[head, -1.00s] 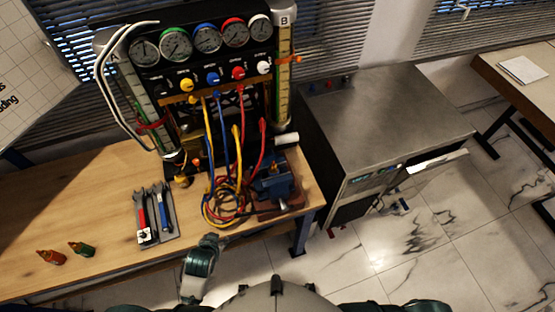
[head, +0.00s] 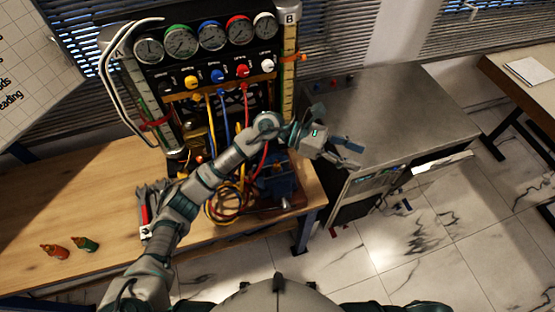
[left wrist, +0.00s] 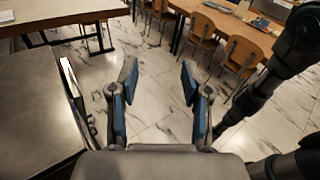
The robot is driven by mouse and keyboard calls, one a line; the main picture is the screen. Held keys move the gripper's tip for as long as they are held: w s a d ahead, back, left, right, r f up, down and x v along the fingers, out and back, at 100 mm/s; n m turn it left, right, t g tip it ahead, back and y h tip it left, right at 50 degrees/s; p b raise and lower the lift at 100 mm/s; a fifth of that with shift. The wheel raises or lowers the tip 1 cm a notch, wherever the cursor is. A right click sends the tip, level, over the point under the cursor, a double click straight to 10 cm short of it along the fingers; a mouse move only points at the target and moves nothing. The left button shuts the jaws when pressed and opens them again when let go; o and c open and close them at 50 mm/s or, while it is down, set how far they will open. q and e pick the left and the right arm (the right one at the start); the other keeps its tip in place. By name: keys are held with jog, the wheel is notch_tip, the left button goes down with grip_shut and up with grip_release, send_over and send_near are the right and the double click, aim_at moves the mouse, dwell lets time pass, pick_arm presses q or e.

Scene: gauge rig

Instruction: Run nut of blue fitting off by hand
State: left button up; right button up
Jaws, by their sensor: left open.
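The gauge rig (head: 205,62) stands at the back of the wooden bench. A blue knob (head: 217,76) sits on its panel with a blue hose (head: 225,120) running down from it; whether a nut is there is too small to tell. My left arm reaches across the bench in front of the hoses. My left gripper (head: 352,155) is to the right of the rig, in front of the grey metal cabinet, well apart from the blue hose. In the left wrist view its two fingers (left wrist: 158,85) are spread and empty, facing the floor. My right gripper is not in view.
A blue vise (head: 277,182) is at the bench's right end, partly behind my arm. Wrenches (head: 146,205) lie at the left, partly covered. The metal cabinet (head: 400,105) stands right of the bench.

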pick_arm(q)
notch_tip(320, 180, down, 3)
jog(key=w+a+m+t+y, duration=0.1)
jog(key=w+a+m+y, duration=0.15)
jog(key=y, duration=0.25)
jog(key=m+t+y, duration=0.2)
jog(key=t+y, duration=0.2)
jog(key=y, duration=0.7)
send_over(277, 165)
jog(key=shift+n, duration=0.25)
jog(key=f, duration=0.5)
jog(key=f+p, duration=0.1)
jog(key=f, duration=0.4)
jog(key=f+p, duration=0.1)
jog(key=f, duration=0.5)
jog(key=shift+w+a, duration=0.15)
jog(key=shift+w, duration=0.2)
jog(key=shift+c, duration=0.5)
grip_shut()
